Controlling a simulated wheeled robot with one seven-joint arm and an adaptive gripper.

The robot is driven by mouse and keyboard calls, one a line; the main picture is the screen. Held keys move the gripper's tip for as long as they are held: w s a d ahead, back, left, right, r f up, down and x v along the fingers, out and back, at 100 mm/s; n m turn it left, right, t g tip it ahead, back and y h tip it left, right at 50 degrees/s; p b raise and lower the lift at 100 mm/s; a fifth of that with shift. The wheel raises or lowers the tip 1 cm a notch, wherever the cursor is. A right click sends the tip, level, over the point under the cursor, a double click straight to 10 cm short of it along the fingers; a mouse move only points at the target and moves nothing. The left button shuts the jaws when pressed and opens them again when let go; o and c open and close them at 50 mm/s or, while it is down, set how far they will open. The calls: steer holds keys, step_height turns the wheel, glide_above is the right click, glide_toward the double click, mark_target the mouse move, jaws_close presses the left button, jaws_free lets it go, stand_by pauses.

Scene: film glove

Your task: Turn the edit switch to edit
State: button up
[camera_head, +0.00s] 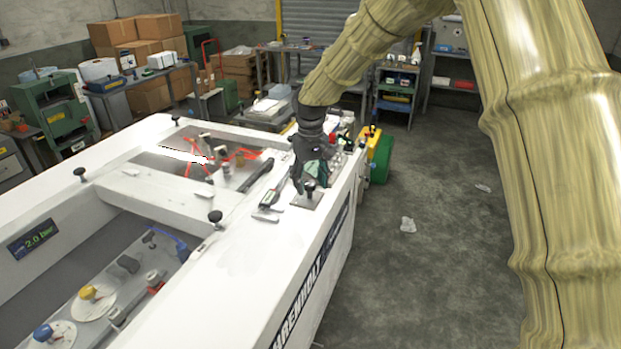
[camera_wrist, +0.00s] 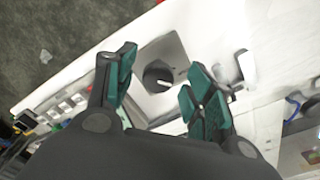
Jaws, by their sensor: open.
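The edit switch (camera_wrist: 158,77) is a dark round knob with a pale pointer mark on a grey square plate (camera_wrist: 165,52). In the wrist view it lies between and just beyond my fingertips. In the head view the knob (camera_head: 310,186) sits on its plate (camera_head: 305,201) near the right edge of the white machine. My gripper (camera_wrist: 158,80) is open, with a green-padded finger on each side of the knob in the picture. In the head view my gripper (camera_head: 308,176) is just above the switch. I cannot tell whether the fingers touch it. Any lettering around the knob is unreadable.
The white machine top (camera_head: 235,262) has a small lever device (camera_head: 268,208) left of the switch and black knobs (camera_head: 215,217) by its open bays. Square buttons (camera_wrist: 65,106) line the panel beside the switch. The floor (camera_head: 440,220) to the right is mostly clear.

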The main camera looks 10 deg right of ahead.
steer(key=shift+w+f, duration=0.3)
steer(key=shift+w, duration=0.05)
steer(key=shift+w+f, duration=0.15)
steer(key=shift+w, duration=0.05)
steer(key=shift+c, duration=1.4)
steer(key=shift+s+r, duration=0.15)
steer(key=shift+r, duration=0.05)
steer(key=c, duration=0.8)
